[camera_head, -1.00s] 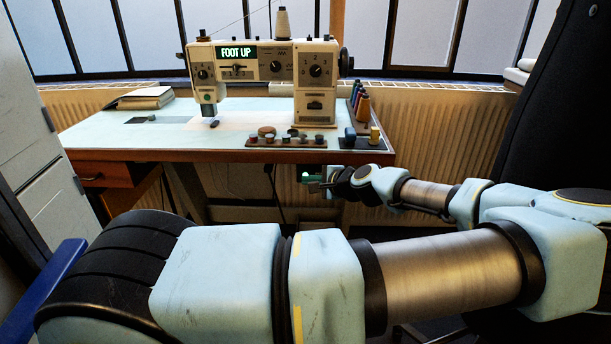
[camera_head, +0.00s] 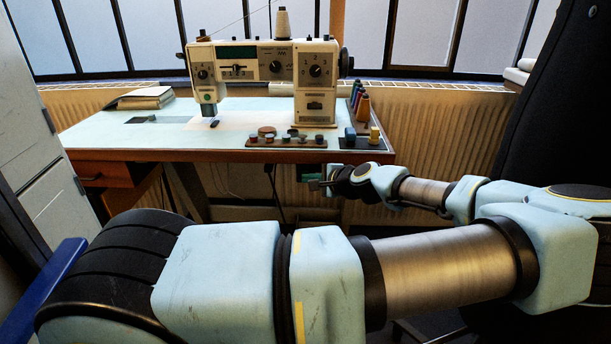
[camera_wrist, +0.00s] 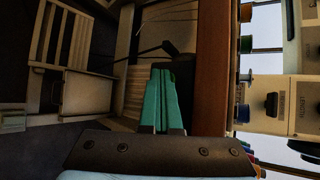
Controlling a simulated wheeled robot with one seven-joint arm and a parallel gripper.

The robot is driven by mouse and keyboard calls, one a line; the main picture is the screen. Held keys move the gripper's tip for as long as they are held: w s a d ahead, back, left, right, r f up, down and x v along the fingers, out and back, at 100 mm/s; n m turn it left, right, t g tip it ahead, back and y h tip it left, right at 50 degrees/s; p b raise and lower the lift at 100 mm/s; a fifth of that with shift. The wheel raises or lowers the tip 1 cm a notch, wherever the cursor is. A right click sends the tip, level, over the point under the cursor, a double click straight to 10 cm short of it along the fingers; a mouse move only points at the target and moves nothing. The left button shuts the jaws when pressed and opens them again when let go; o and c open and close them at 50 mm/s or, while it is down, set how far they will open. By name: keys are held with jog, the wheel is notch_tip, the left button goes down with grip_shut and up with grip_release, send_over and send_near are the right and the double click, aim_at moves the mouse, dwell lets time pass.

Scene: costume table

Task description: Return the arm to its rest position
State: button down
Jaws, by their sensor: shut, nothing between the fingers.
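My gripper (camera_head: 318,184) is at the end of my folded arm, just in front of and below the table's front edge in the head view. In the wrist view my gripper's teal fingers (camera_wrist: 163,97) lie together, shut with nothing between them. The sewing table (camera_head: 225,155) has a brown front edge and a pale blue top; its edge (camera_wrist: 211,75) runs upright to the right of the fingers in the wrist view. The fingers are apart from it there.
A sewing machine (camera_head: 262,68) stands on the table, its display dark. A tray of bobbins (camera_head: 288,142) and coloured thread spools (camera_head: 361,104) sit near the front right edge. A black chair (camera_head: 560,110) is at the right, a grey cabinet (camera_head: 45,160) at the left.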

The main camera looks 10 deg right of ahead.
jog(key=shift+s, duration=0.15)
jog(key=shift+s+a+p, duration=0.2)
jog(key=shift+s+p, duration=0.15)
jog(key=shift+s, duration=0.4)
jog(key=s+a+p, duration=0.1)
jog(key=s, duration=0.5)
jog(key=shift+a, duration=0.1)
jog(key=s+a+f+n+g+p, duration=0.1)
jog(key=s+a+n+g+p, duration=0.4)
jog(key=s+a+n+g, duration=0.45)
jog(key=a+r+n+h+p, duration=0.2)
jog(key=a+r+h+p, duration=0.1)
jog(key=r, duration=1)
jog(key=s+a+r+n+h+p, duration=0.1)
jog(key=a+r+n+h+p, duration=0.2)
jog(key=r, duration=0.9)
jog(key=shift+a+r+h+p, duration=0.35)
jog(key=shift+a+p, duration=0.15)
jog(key=shift+a, duration=0.15)
